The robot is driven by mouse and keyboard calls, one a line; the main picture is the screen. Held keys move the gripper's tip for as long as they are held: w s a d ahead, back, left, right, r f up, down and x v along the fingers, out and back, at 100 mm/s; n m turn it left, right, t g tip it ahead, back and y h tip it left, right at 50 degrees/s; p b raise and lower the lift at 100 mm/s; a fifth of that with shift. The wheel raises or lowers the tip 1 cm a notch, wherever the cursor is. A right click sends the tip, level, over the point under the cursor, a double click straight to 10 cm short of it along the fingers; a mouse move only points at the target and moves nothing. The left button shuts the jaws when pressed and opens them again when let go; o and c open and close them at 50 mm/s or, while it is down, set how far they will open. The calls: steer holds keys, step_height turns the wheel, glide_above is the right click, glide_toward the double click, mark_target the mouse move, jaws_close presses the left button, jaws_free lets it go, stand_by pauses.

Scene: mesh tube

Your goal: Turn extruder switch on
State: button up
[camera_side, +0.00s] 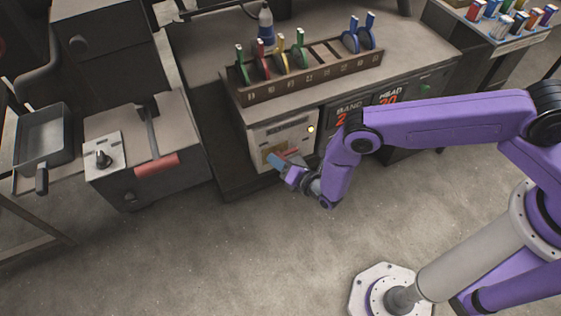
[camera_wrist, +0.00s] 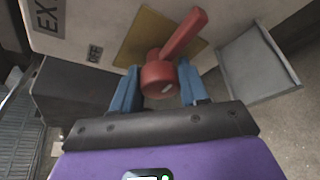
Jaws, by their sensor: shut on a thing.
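The extruder switch (camera_wrist: 180,38) is a red rotary knob with a lever handle on a brass-coloured plate (camera_wrist: 146,38). In the wrist view its handle slants up and right, away from the printed OFF label (camera_wrist: 95,53) at left. My gripper (camera_wrist: 160,85) has a blue finger on each side of the round red hub and is shut on it. In the side view my gripper (camera_side: 277,160) is at the lower front of the pale extruder panel (camera_side: 270,137). There the switch is mostly hidden by my gripper.
A lit yellowish lamp (camera_side: 311,128) is on the panel's right. Above is a rack (camera_side: 310,78) of coloured levers. A grey box (camera_side: 150,150) with a red handle stands at left. In the wrist view a grey tray-like part (camera_wrist: 260,66) juts out right of the switch. The floor in front is clear.

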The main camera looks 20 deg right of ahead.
steer(key=shift+w+r+m, duration=0.1)
steer(key=shift+m, duration=0.3)
steer(key=o, duration=1)
steer(key=shift+d, duration=0.1)
steer(key=shift+s, duration=0.4)
steer(key=v, duration=1.6)
steer(key=shift+s+d, duration=0.3)
steer(key=shift+d, duration=0.05)
